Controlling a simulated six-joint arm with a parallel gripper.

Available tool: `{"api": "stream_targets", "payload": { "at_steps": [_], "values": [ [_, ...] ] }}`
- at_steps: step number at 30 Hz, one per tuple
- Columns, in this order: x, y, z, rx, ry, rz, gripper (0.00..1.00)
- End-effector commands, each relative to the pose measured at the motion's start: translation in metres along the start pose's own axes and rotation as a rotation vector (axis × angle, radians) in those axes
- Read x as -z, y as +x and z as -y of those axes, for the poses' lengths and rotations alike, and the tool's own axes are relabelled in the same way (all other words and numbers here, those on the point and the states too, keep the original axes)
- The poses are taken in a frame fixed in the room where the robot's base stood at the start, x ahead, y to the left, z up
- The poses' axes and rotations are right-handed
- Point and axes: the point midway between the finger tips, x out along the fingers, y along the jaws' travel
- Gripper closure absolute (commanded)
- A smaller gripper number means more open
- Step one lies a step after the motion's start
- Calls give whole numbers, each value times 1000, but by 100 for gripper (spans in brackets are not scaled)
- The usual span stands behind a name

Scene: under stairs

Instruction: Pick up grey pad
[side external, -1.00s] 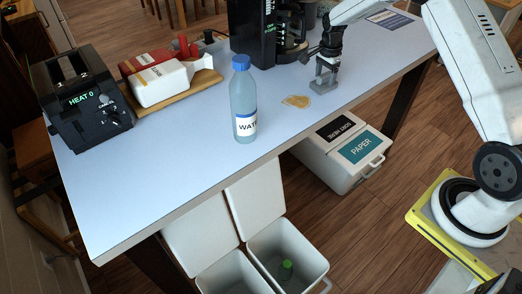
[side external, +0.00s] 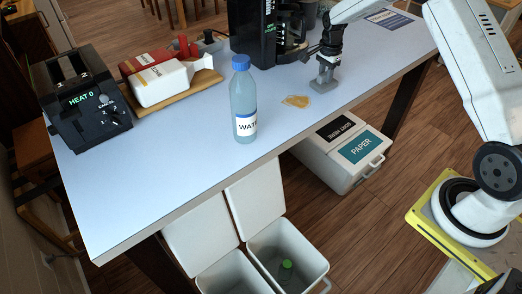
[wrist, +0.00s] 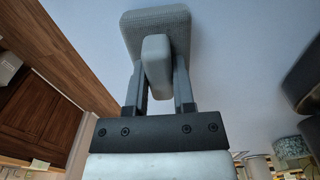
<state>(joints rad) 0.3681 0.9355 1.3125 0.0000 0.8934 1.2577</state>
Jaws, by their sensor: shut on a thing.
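The grey pad (wrist: 140,30) is a textured, rounded block with a smoother grey grip (wrist: 155,65) on top in the wrist view. My gripper (wrist: 158,85) is shut on this grip, one finger on each side. In the side view, my gripper (side external: 325,72) points down near the table's front edge, with the small grey pad (side external: 323,86) under its fingers. The pad appears to rest on the table top; any small gap beneath it cannot be told.
A brown-yellow spill (side external: 296,101) lies left of the pad on the table (side external: 190,150). A water bottle (side external: 243,105) stands farther left. A black coffee machine (side external: 254,35) is behind. A toaster (side external: 88,103) and a board with cartons (side external: 160,82) stand left. Bins (side external: 345,155) sit below.

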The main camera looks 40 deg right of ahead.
Motion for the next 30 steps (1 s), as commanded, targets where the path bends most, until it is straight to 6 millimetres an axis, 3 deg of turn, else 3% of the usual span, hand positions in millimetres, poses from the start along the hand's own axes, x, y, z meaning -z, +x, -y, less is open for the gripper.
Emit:
{"api": "stream_targets", "payload": {
  "at_steps": [11,23,30],
  "values": [
    [-1,-35,-6,2,0,-1,100],
    [-11,-80,-42,3,0,-1,100],
    [-19,-99,-74,0,0,0,100]
  ]
}}
